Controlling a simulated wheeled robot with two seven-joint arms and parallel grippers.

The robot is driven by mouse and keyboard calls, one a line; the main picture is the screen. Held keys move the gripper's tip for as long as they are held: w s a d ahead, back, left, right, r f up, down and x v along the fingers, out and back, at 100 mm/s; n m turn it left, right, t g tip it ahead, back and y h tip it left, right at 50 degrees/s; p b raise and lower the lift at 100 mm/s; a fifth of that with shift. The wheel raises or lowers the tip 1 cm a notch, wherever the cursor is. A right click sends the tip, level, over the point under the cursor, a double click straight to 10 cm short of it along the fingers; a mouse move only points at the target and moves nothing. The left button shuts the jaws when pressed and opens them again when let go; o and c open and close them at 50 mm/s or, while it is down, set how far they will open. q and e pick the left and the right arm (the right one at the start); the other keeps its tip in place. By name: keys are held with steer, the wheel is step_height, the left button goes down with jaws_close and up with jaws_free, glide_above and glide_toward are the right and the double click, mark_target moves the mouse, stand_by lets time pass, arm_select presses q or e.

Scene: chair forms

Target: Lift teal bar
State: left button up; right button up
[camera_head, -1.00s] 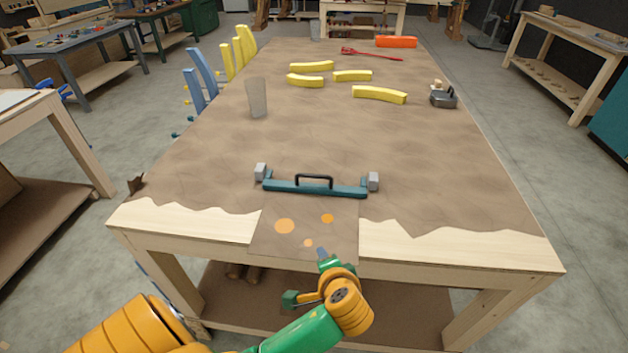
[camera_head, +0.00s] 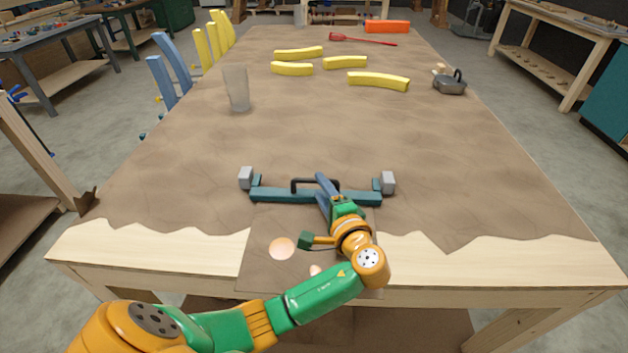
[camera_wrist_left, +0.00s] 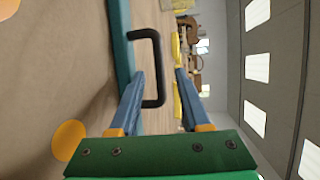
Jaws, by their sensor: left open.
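The teal bar (camera_head: 275,195) lies across the near part of the brown-topped table, with a black handle (camera_head: 302,181) on its middle and grey blocks (camera_head: 246,178) at its ends. My left gripper (camera_head: 325,184) reaches over the bar's middle, right beside the handle, and covers part of both. In the left wrist view, the blue fingers (camera_wrist_left: 159,83) are apart. The handle (camera_wrist_left: 159,60) shows upright there, its grip part between the fingers in the picture; contact cannot be told. The teal bar (camera_wrist_left: 121,45) runs beside the left finger. My right gripper is out of view.
A translucent cup (camera_head: 237,90) stands farther back on the left. Blue slats (camera_head: 172,60) stand at the left edge. The table's middle is clear.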

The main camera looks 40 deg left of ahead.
mark_target(315, 181)
arm_select(q)
steer(key=x, duration=0.4)
steer(key=shift+a, duration=0.1)
steer(key=shift+c, duration=0.4)
jaws_close()
stand_by(0.9)
